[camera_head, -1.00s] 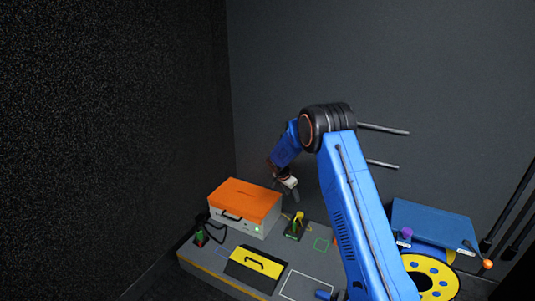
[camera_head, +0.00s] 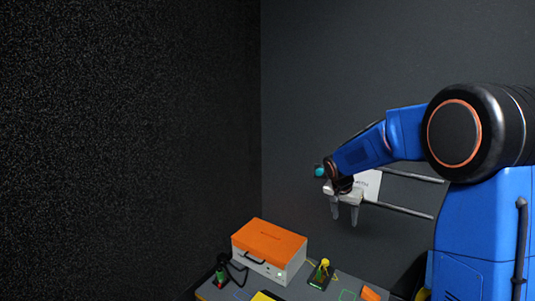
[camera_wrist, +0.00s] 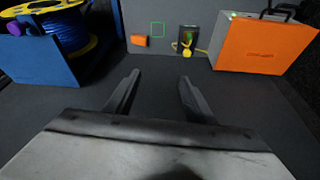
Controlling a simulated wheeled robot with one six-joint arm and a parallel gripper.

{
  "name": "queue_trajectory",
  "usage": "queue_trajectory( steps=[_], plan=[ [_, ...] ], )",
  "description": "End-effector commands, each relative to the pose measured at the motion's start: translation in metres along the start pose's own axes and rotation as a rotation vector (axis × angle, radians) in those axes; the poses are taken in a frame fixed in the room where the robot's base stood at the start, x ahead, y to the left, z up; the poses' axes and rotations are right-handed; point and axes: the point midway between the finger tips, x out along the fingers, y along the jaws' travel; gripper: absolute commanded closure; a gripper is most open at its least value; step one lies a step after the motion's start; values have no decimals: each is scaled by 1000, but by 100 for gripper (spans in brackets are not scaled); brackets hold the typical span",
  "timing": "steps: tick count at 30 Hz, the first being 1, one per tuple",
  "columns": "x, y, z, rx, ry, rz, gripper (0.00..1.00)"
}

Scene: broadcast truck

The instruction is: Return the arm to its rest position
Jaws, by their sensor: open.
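My blue arm (camera_head: 405,135) is bent and raised on the right of the head view. My gripper (camera_head: 344,212) hangs from its end with both fingers pointing down, above the bench and in front of the dark wall. In the wrist view my gripper (camera_wrist: 155,95) shows two fingers spread apart with nothing between them. It touches nothing that I can see.
Below on the grey bench (camera_head: 217,290) stand an orange-topped case (camera_head: 270,243), a small dark device with a yellow part (camera_head: 321,274) and an orange block (camera_head: 370,294). Two grey rods (camera_head: 405,209) jut from the wall near my arm. A blue-and-yellow cable reel (camera_wrist: 60,30) stands beyond.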

Motion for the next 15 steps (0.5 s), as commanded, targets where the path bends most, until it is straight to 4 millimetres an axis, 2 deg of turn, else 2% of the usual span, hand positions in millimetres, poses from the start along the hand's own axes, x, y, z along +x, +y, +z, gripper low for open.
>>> queue_trajectory(
  steps=[1,6,15],
  plan=[
    [-16,12,5,-15,2,-10,51],
    [-55,48,27,-82,-2,-34,51],
    [-113,112,74,-201,-1,-84,51]
  ],
)
